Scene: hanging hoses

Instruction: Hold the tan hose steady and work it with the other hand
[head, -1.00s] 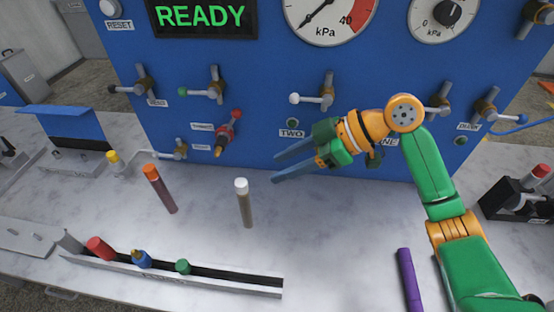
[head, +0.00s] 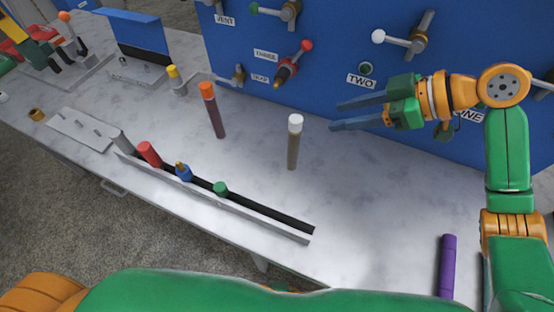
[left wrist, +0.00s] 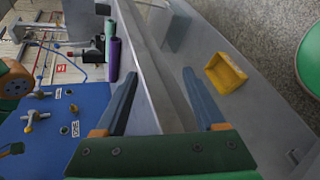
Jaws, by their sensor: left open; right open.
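I see no clear hanging hose. A tan tube (head: 292,150) with a white cap stands upright on the bench in the head view. My right gripper (head: 335,115) is open and empty, to the right of and beyond the tube, in front of the blue panel below the label TWO. It is not touching the tube. My left gripper (left wrist: 163,98) shows in the left wrist view, open, with nothing between its two blue fingers. I cannot make it out in the head view.
A brown tube with an orange cap (head: 207,92) stands left of the tan one. A rail (head: 270,222) holds several coloured pieces in front. A purple tube (head: 447,265) is near right. Valve handles (head: 405,40) stick out of the panel. A yellow box (left wrist: 226,73) lies beside my left gripper.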

